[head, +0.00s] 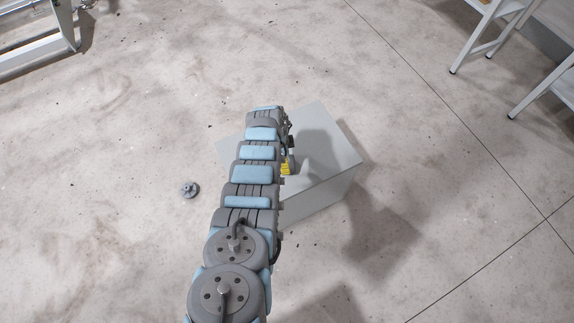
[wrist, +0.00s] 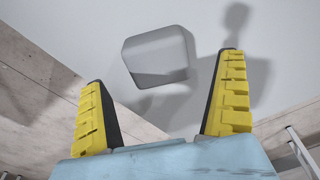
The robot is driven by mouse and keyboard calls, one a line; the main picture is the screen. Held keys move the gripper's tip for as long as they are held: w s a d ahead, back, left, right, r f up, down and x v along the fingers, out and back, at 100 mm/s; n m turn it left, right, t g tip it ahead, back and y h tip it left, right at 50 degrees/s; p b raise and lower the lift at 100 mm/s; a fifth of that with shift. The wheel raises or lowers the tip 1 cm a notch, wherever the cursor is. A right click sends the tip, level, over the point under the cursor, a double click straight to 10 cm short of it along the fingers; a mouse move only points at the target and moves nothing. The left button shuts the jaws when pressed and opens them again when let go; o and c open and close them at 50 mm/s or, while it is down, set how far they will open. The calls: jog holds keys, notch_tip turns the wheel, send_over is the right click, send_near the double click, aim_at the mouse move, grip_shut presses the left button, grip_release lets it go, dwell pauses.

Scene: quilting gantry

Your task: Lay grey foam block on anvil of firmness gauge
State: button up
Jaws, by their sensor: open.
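In the wrist view a grey block with rounded corners (wrist: 157,50), which looks like the foam block, is over the white top of a box-shaped stand. My gripper (wrist: 165,68) is open, its yellow-padded fingers spread to either side below the block in the picture. Clear space shows between the block and both fingers. In the head view my arm reaches over the white stand (head: 330,150), and a yellow part of my gripper (head: 287,167) shows at its right side. My arm hides the block there. I cannot make out the firmness gauge or its anvil in either view.
A small grey round part (head: 190,189) lies on the concrete floor left of my arm. White-legged furniture (head: 490,35) stands at the upper right, and a white frame (head: 40,45) at the upper left. The floor around the stand is mostly clear.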

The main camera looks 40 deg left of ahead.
jog(key=shift+w+d+f+b, duration=0.1)
jog(key=shift+d+f+b, duration=0.1)
jog(key=shift+f+b, duration=1.05)
jog(key=shift+w+d+f+b, duration=0.1)
jog(key=shift+d+f+b, duration=0.1)
jog(key=shift+f+b, duration=1)
jog(key=c, duration=0.7)
jog(key=shift+c, duration=0.3)
jog(key=shift+r+p, duration=0.1)
jog(key=shift+p, duration=0.25)
